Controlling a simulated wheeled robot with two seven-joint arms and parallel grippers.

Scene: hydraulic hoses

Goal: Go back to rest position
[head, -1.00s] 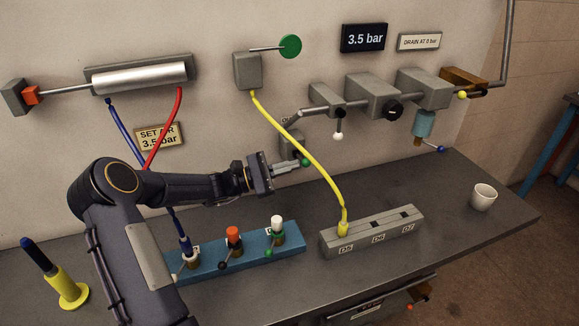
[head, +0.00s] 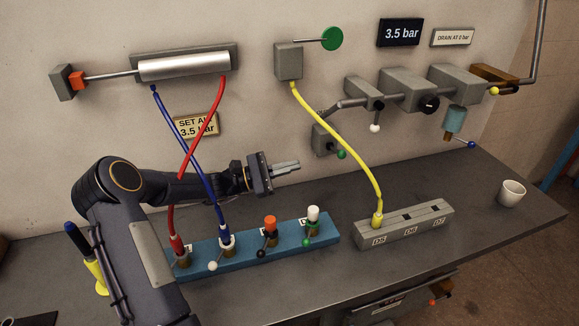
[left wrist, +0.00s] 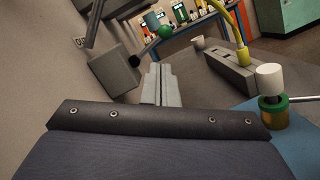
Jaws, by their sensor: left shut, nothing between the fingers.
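My left gripper (head: 287,166) is shut and empty. It points to the right above the bench, between the wall and the blue manifold (head: 290,238). In the left wrist view its closed fingers (left wrist: 160,84) point away from the camera, with the white-capped port (left wrist: 270,80) at the right. Red hose (head: 202,130) and blue hose (head: 185,133) run from the cylinder down to the manifold's left ports and cross on the way. Yellow hose (head: 340,147) runs from the wall box to the grey block (head: 404,226). My right gripper is not in view.
The wall carries the silver cylinder (head: 185,66), a grey valve with a green knob (head: 341,154), a regulator row (head: 405,90) and a 3.5 bar display (head: 400,33). A white cup (head: 512,193) stands at the right. A blue-and-yellow tool (head: 85,255) is partly behind my arm.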

